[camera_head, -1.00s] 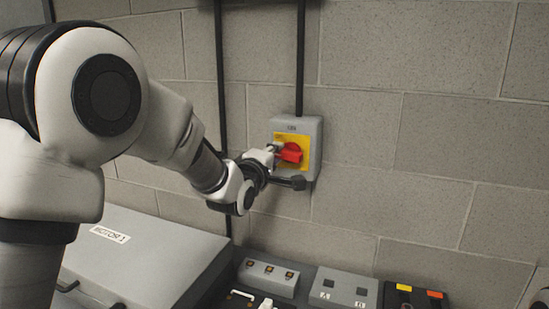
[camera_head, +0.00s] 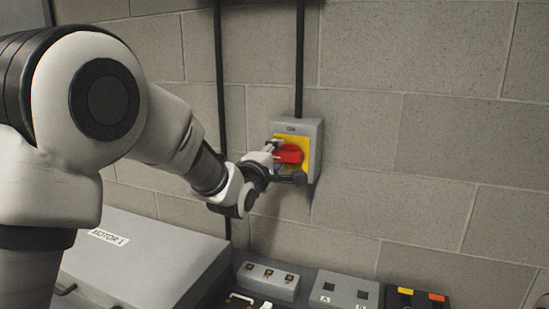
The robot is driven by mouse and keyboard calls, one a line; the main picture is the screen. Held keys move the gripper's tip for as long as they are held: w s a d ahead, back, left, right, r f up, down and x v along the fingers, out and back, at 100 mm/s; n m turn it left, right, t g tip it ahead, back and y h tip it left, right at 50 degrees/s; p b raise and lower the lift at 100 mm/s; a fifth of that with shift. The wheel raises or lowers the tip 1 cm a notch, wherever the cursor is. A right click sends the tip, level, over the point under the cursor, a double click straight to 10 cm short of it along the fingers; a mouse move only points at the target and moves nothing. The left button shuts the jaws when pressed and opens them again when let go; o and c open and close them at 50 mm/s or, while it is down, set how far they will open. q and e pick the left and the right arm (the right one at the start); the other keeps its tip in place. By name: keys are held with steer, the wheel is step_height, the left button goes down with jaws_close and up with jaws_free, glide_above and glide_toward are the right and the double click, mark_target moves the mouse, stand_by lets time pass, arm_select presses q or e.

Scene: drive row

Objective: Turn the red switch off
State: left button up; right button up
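The red switch (camera_head: 289,154) is a red rotary handle on a yellow plate (camera_head: 304,143), fixed to a grey box (camera_head: 314,130) on the block wall. The handle lies about level. My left gripper (camera_head: 284,163) is at the left side of the handle, with one finger near its upper left and one below it. The fingers are apart. I cannot tell whether they touch the handle. The small label above the plate is too blurred to read surely. My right gripper is not in view.
A grey cabinet labelled MOTOR 1 (camera_head: 150,262) stands below left. A box with several small buttons (camera_head: 267,281), a box marked A and B (camera_head: 344,292) and a black box with yellow and red parts (camera_head: 416,297) sit along the bottom. Wall at right is clear.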

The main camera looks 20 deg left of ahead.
arm_select(q)
steer(key=s, duration=1.2)
steer(key=shift+a, duration=0.15)
steer(key=shift+f, duration=0.1)
